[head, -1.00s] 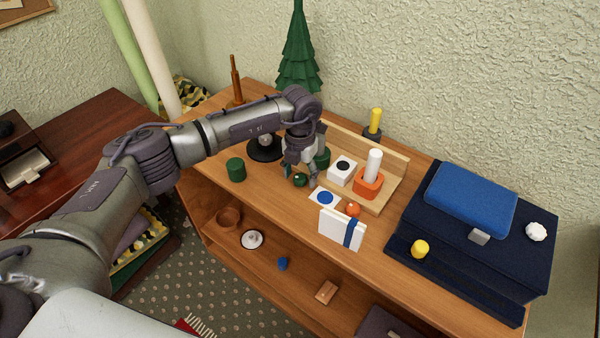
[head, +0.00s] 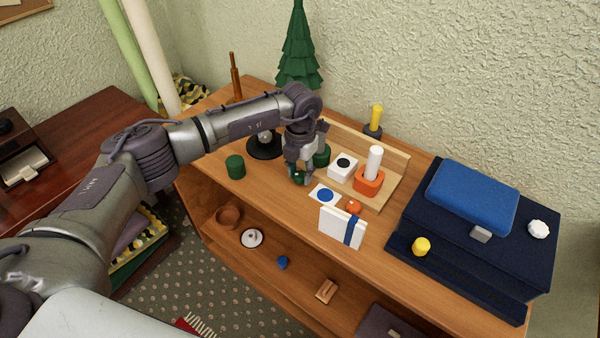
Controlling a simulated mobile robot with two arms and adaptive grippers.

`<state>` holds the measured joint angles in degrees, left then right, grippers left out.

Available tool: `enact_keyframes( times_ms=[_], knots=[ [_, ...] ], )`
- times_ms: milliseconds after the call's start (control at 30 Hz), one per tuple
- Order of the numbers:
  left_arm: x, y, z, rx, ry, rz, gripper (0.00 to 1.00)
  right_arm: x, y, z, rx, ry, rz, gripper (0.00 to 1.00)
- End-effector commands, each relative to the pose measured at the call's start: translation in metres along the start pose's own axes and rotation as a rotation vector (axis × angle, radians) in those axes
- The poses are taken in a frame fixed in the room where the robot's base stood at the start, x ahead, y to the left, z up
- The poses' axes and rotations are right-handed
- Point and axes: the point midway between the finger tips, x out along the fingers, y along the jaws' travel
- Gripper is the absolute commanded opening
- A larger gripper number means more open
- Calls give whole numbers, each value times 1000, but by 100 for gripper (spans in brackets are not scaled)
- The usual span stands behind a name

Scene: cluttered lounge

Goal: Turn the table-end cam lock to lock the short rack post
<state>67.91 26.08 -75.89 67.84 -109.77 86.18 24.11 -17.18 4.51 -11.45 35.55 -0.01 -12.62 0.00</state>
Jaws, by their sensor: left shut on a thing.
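A wooden rack (head: 379,204) with a raised back board stands on the sideboard top. On it are a green block (head: 322,157), a white block (head: 343,166) with a black round spot, and an orange block (head: 369,182) carrying a white upright post (head: 374,160). Along its front are a small green knob (head: 297,177), a blue disc (head: 325,195) on a white plate, and an orange knob (head: 353,207). My left gripper (head: 299,174) points down and is shut on the green knob, partly hiding it. I cannot tell which lock belongs to which post. My right gripper is out of view.
A green cylinder (head: 235,167) and black lamp-like base (head: 262,149) stand left of the gripper. A white block with a blue band (head: 341,229) stands in front. A dark blue case (head: 500,255) fills the right end. The lower shelf holds small items.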

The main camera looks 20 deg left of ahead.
Motion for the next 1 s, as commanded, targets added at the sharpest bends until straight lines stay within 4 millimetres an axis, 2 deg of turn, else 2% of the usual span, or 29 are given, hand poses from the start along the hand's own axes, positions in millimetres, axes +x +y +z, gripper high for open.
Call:
enact_keyframes(
  times_ms=[200, 500, 1000],
  knots=[
    [2, 1, 0, 148, -1, 1, 3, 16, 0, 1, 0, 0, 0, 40],
    [1, 1, 0, 339, -2, 0, 3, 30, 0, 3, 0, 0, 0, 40],
    [-1, 1, 0, 446, -2, 1, 3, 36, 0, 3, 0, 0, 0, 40]
  ],
)
